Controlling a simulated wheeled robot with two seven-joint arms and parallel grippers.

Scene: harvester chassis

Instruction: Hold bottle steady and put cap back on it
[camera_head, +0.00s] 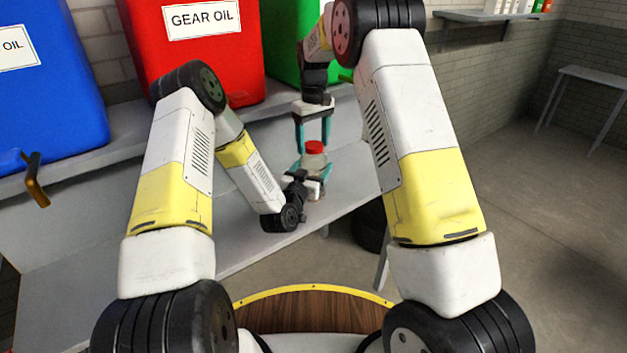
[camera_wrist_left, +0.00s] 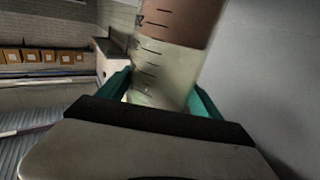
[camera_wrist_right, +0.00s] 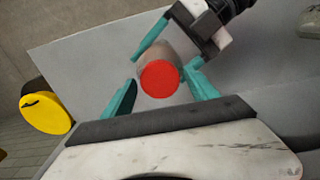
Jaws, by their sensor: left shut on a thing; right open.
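The bottle (camera_head: 314,162) is translucent with dark graduation marks. It stands over the grey bench, with a red cap (camera_head: 315,147) at its top. My left gripper (camera_head: 313,178) is shut around the bottle's body from the side. The left wrist view shows the bottle (camera_wrist_left: 165,70) between its teal fingers. My right gripper (camera_head: 313,143) points down from above, open, with its fingers to either side of the cap. In the right wrist view the cap (camera_wrist_right: 160,79) appears between and beyond those fingers, with gaps. I cannot tell whether the cap is fully seated.
A black tyre (camera_head: 370,228) is under the bench's right part. The floor at right is open, with another table (camera_head: 595,78) farther back.

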